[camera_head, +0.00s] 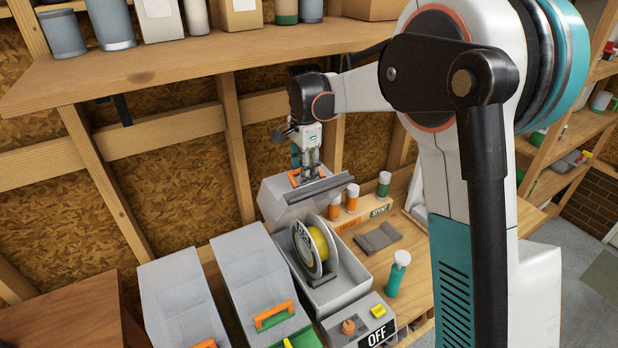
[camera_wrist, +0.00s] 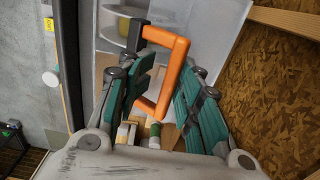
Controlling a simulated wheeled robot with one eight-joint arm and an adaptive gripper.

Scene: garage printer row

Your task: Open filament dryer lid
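The open filament dryer (camera_head: 345,293) has a grey box body with a spool of yellow filament (camera_head: 315,247) standing inside. Its grey lid (camera_head: 283,205) is swung up and tilted back toward the wall, leaving the box top uncovered. In the head view, my gripper (camera_head: 308,172) is at the raised lid with its fingers on the orange handle. In the wrist view, the orange handle (camera_wrist: 174,78) lies between my two fingers (camera_wrist: 170,85). Whether the pads press on the handle bar cannot be told. The lid also shows behind the handle (camera_wrist: 205,35).
Two closed grey dryers (camera_head: 250,265) (camera_head: 178,295) stand to the left. A front panel reads OFF (camera_head: 377,335). A wooden shelf (camera_head: 190,60) hangs above.

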